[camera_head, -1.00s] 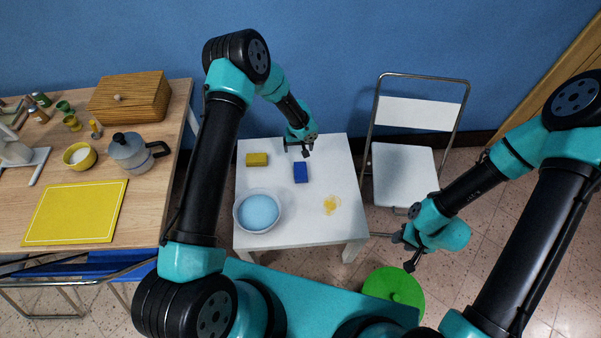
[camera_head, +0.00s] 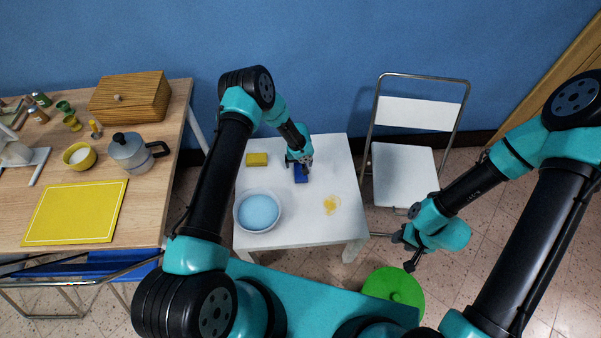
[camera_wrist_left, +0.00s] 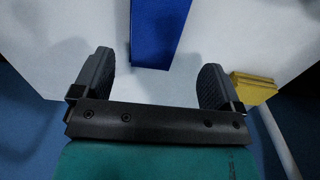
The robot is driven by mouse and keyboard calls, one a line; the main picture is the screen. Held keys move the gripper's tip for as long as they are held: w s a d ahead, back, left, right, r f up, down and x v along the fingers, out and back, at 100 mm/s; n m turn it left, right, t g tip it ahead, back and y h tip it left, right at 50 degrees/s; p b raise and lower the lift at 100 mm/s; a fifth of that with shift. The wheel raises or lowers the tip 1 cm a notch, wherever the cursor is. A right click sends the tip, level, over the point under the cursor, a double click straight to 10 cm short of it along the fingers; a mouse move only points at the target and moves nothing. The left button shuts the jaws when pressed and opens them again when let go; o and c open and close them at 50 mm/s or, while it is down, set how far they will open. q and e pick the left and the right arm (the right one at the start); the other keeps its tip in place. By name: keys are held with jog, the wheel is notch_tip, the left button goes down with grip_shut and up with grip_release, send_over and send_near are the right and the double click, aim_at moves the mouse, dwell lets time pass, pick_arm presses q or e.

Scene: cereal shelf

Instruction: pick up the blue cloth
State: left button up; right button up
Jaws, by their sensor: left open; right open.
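The blue cloth (camera_head: 301,176) is a small folded block lying on the white table. In the left wrist view the blue cloth (camera_wrist_left: 158,30) lies beyond and between the two fingers, apart from both. My left gripper (camera_head: 301,163) is open and empty at the cloth's far end, covering part of it in the head view. Its two spread fingers show in the left wrist view (camera_wrist_left: 155,82). My right gripper (camera_head: 404,252) hangs off the table's right side, open and away from the cloth.
A yellow block (camera_head: 257,159) lies left of the cloth and also shows in the left wrist view (camera_wrist_left: 254,88). A bowl of blue liquid (camera_head: 258,211) stands at the front left. A yellow spill (camera_head: 331,204) is at the right. A white chair (camera_head: 403,171) stands right of the table.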

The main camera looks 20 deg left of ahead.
aim_at(300, 170)
pick_arm(q)
jog(key=shift+f, duration=0.5)
jog(key=shift+s+d+f, duration=0.1)
jog(key=shift+d+f, duration=0.1)
jog(key=shift+f, duration=1.1)
jog(key=shift+d+f, duration=0.2)
jog(key=shift+f, duration=1.1)
jog(key=shift+c, duration=0.3)
jog(key=c, duration=0.9)
